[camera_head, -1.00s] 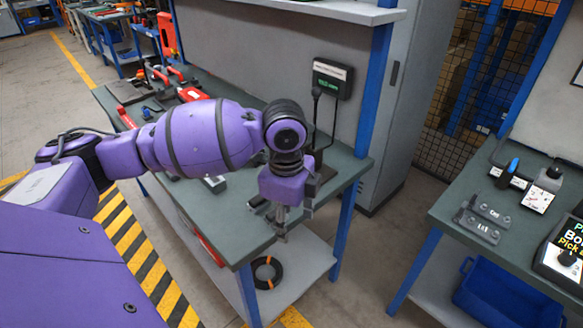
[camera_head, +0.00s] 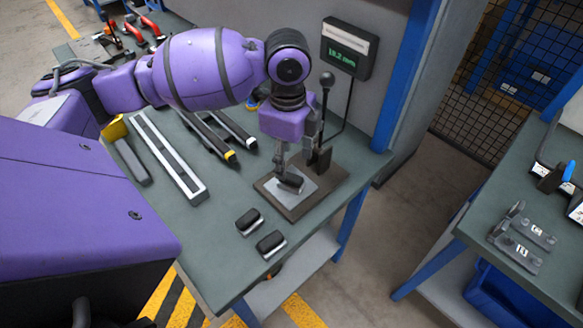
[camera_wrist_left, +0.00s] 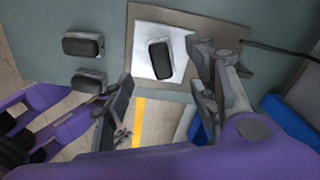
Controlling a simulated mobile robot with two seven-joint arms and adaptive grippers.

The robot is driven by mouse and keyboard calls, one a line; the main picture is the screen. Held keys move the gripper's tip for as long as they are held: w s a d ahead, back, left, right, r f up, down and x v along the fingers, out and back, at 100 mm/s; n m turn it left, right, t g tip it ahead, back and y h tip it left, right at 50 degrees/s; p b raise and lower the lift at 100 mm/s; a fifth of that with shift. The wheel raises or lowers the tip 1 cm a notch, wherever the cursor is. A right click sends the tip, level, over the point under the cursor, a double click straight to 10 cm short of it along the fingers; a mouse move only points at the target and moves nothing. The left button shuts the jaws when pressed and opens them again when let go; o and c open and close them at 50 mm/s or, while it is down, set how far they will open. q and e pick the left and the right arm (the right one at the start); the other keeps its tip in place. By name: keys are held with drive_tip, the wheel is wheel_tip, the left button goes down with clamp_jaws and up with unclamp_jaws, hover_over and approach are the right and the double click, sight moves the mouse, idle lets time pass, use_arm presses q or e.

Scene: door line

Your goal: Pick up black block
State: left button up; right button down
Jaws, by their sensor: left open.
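Three black blocks show on the bench. One black block (camera_head: 290,183) lies on a light square plate (camera_head: 301,194) on a brown base (camera_head: 325,182). In the left wrist view this block (camera_wrist_left: 160,60) lies tilted on the white plate. Two more, a black block (camera_head: 249,220) and another black block (camera_head: 271,243), each on a pale base, rest on the green bench near its front edge. My left gripper (camera_head: 297,165) points down over the plate. Its fingers are open and empty, close above the block; exact height is unclear. My right gripper is not seen.
A black lever (camera_head: 326,85) stands behind the plate, below a green-lit display (camera_head: 342,58). Long rails (camera_head: 168,157) and tools lie to the left. A second bench (camera_head: 500,200) stands right, across a floor gap. Bare bench top surrounds the two front blocks.

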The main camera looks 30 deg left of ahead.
sight(291, 176)
use_arm(q)
drive_tip(key=f, duration=0.2)
drive_tip(key=shift+s+d+f, duration=0.15)
drive_tip(key=shift+s+f, duration=0.05)
drive_tip(key=shift+f, duration=0.1)
drive_tip(key=f, duration=0.4)
drive_tip(key=shift+w+d+f, duration=0.1)
drive_tip(key=shift+w+f, duration=0.15)
drive_tip(key=shift+f, duration=0.15)
drive_tip(key=shift+r, duration=0.1)
clamp_jaws()
